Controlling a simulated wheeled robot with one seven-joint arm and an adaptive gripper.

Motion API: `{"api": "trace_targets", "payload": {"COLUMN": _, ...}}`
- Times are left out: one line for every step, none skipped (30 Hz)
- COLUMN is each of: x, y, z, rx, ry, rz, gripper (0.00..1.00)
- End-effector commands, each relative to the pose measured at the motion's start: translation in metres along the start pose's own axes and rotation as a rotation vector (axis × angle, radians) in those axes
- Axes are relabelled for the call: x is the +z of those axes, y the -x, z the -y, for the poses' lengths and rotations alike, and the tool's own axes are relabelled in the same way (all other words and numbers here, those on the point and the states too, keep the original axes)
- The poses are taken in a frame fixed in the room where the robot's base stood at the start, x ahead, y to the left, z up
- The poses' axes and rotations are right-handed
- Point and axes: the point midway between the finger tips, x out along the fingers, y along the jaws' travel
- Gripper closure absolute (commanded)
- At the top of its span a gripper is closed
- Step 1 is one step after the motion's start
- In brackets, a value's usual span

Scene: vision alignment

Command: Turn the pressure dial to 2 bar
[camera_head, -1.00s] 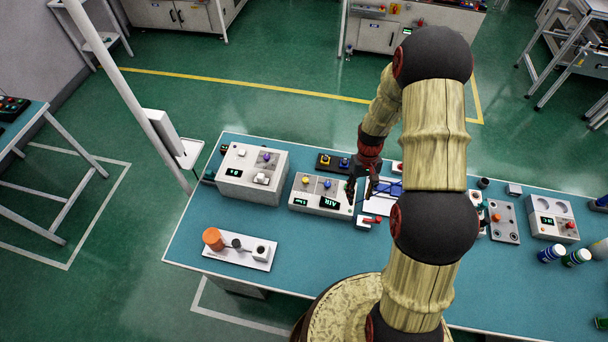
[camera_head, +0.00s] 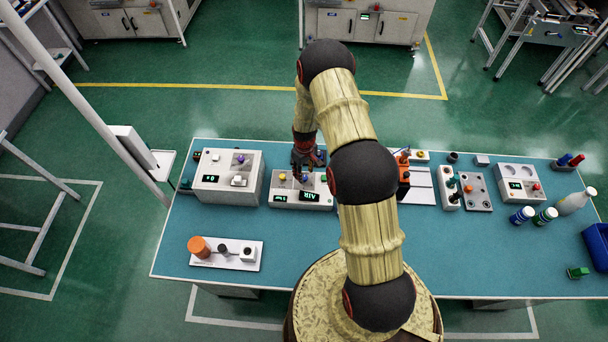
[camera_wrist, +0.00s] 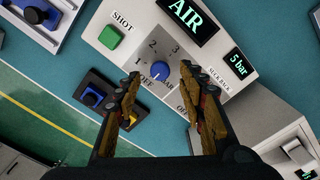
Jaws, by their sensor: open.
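The grey AIR dispenser box (camera_head: 318,197) stands on the teal bench in the head view, under my gripper (camera_head: 303,170). In the wrist view the blue pressure dial (camera_wrist: 161,70) sits on its panel with OFF, 1, 2, 3 and BAR around it. A small pale mark shows on the dial, but I cannot tell its setting surely. My gripper (camera_wrist: 161,78) is open, one finger on each side of the dial in the picture. Contact cannot be told. The green SHOT button (camera_wrist: 111,36) and a "5 bar" display (camera_wrist: 239,62) show. My right finger partly covers the lettering.
A larger grey box (camera_head: 226,190) stands close left of the dispenser. An orange device (camera_head: 403,178) stands to the right. A white tray (camera_head: 217,262) lies front left; the bench's front middle-left is clear.

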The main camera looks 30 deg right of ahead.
Motion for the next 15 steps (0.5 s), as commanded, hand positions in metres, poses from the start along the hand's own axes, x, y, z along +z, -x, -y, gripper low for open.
{"api": "trace_targets", "payload": {"x": 0.001, "y": -0.006, "z": 0.000, "rx": -0.001, "ry": 0.000, "rz": 0.002, "gripper": 0.60}}
{"api": "trace_targets", "payload": {"x": 0.001, "y": -0.010, "z": 0.000, "rx": -0.001, "ry": 0.000, "rz": 0.002, "gripper": 0.60}}
{"api": "trace_targets", "payload": {"x": 0.001, "y": -0.013, "z": 0.000, "rx": -0.001, "ry": 0.000, "rz": 0.001, "gripper": 0.60}}
{"api": "trace_targets", "payload": {"x": 0.000, "y": -0.016, "z": 0.000, "rx": 0.000, "ry": 0.000, "rz": 0.001, "gripper": 0.60}}
{"api": "trace_targets", "payload": {"x": 0.000, "y": -0.018, "z": 0.000, "rx": 0.000, "ry": 0.000, "rz": 0.001, "gripper": 0.60}}
{"api": "trace_targets", "payload": {"x": 0.000, "y": -0.021, "z": 0.000, "rx": -0.001, "ry": 0.000, "rz": 0.001, "gripper": 0.60}}
{"api": "trace_targets", "payload": {"x": 0.000, "y": -0.023, "z": 0.000, "rx": -0.001, "ry": -0.001, "rz": 0.001, "gripper": 0.60}}
{"api": "trace_targets", "payload": {"x": 0.000, "y": -0.024, "z": 0.000, "rx": 0.000, "ry": -0.001, "rz": 0.001, "gripper": 0.60}}
{"api": "trace_targets", "payload": {"x": 0.000, "y": -0.026, "z": 0.000, "rx": 0.000, "ry": -0.001, "rz": 0.000, "gripper": 0.60}}
{"api": "trace_targets", "payload": {"x": 0.000, "y": -0.026, "z": 0.000, "rx": 0.000, "ry": -0.001, "rz": 0.000, "gripper": 0.60}}
{"api": "trace_targets", "payload": {"x": 0.000, "y": -0.027, "z": 0.000, "rx": 0.000, "ry": -0.001, "rz": 0.000, "gripper": 0.60}}
{"api": "trace_targets", "payload": {"x": 0.000, "y": -0.027, "z": 0.000, "rx": 0.000, "ry": -0.001, "rz": 0.000, "gripper": 0.60}}
{"api": "trace_targets", "payload": {"x": 0.000, "y": -0.028, "z": 0.000, "rx": 0.000, "ry": -0.001, "rz": 0.000, "gripper": 0.60}}
{"api": "trace_targets", "payload": {"x": 0.000, "y": -0.028, "z": 0.000, "rx": 0.000, "ry": -0.001, "rz": 0.000, "gripper": 0.60}}
{"api": "trace_targets", "payload": {"x": 0.000, "y": -0.028, "z": 0.000, "rx": 0.000, "ry": -0.001, "rz": 0.000, "gripper": 0.60}}
